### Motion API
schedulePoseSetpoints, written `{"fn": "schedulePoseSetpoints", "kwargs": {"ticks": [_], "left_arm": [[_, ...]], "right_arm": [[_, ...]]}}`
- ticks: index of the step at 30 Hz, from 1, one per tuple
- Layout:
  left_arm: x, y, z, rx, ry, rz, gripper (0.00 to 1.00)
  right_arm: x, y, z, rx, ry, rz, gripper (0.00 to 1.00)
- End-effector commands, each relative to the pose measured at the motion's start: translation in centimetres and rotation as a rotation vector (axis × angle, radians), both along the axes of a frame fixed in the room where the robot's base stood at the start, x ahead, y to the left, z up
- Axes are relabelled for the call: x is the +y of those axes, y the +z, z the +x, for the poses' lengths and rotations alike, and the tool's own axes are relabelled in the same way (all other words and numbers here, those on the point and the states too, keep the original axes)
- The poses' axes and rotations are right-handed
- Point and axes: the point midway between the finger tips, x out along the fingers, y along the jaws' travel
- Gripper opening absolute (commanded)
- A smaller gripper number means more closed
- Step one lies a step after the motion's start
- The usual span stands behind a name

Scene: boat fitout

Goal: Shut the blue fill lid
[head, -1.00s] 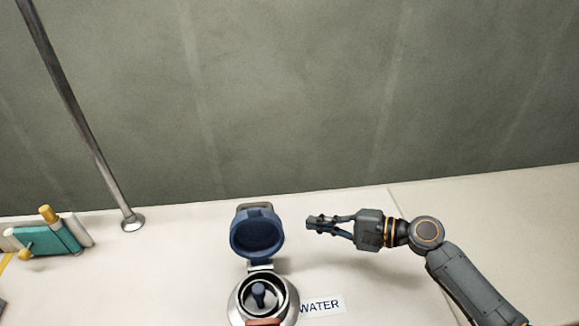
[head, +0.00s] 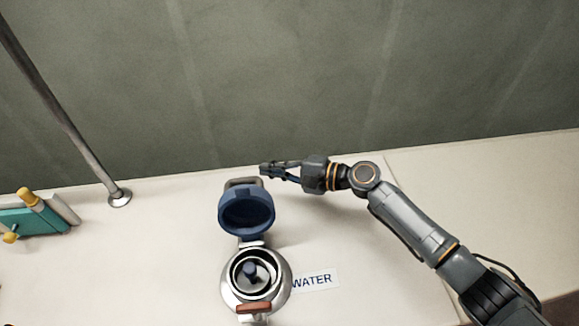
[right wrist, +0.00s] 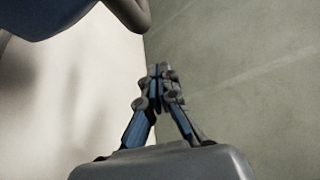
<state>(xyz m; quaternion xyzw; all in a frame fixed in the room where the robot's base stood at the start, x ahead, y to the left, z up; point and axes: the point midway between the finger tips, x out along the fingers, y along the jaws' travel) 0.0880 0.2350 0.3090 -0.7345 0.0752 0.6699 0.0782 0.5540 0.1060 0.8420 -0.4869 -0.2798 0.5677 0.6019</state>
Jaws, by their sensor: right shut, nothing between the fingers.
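The blue fill lid (head: 246,209) stands open, tilted up on its hinge behind the round metal filler (head: 257,303). A grey loop handle (head: 242,182) sticks out from the lid's far edge. In the right wrist view part of the blue lid (right wrist: 62,14) shows at the top left, with the grey loop (right wrist: 130,12) beside it. My right gripper (head: 264,170) is shut and empty, with its fingertips close to the right of the loop; I cannot tell if they touch. In the right wrist view the gripper's fingertips (right wrist: 158,72) are together. My left gripper is not in view.
A label reading WATER (head: 315,280) lies right of the filler. A metal pole (head: 75,125) stands at the left, near teal and yellow items (head: 35,215). A grey-green wall (head: 290,80) rises behind the white deck (head: 140,265). The deck right of the label is clear.

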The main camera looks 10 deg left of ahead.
Motion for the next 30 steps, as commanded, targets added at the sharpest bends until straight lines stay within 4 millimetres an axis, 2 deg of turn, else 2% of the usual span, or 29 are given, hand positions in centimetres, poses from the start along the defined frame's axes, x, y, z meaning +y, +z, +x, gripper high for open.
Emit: {"fn": "schedulePoseSetpoints", "kwargs": {"ticks": [1,9,30], "left_arm": [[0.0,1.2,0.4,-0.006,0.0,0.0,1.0],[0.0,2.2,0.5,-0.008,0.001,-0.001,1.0],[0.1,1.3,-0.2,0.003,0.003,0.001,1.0]], "right_arm": [[-0.4,0.9,-0.8,-0.001,-0.001,-0.003,0.0],[-0.5,1.5,-2.9,0.001,-0.002,-0.002,0.0],[-0.6,1.9,-3.4,-0.048,0.0,0.015,0.0]]}}
